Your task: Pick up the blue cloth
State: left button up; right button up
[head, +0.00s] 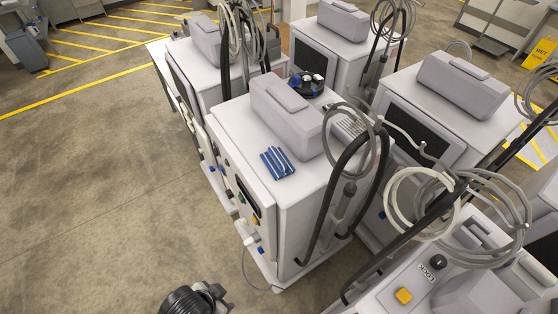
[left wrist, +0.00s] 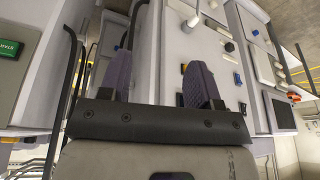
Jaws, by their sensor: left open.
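The blue cloth (head: 277,162) lies folded, with pale stripes, on the flat top of the white machine (head: 225,127) in the middle of the head view. It sits near the machine's front left edge, in front of a grey raised box. My left gripper (left wrist: 160,72) shows in the left wrist view with its two purple-grey fingers apart and nothing held between them. White machine panels stand beyond the fingers. The cloth cannot be made out in the left wrist view. My right gripper is in neither view.
The grey raised box (head: 288,115) stands behind the cloth. A coiled grey hose (head: 345,105) and black rails rise at the machine's right. A blue and black item (head: 306,84) lies behind the box. More machines crowd behind and right; open floor (head: 90,180) lies left.

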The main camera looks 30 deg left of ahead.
pick_arm(q)
jog(key=shift+d, duration=0.15)
jog(key=o, duration=0.6)
jog(key=shift+a, duration=0.2)
jog(key=shift+c, duration=0.2)
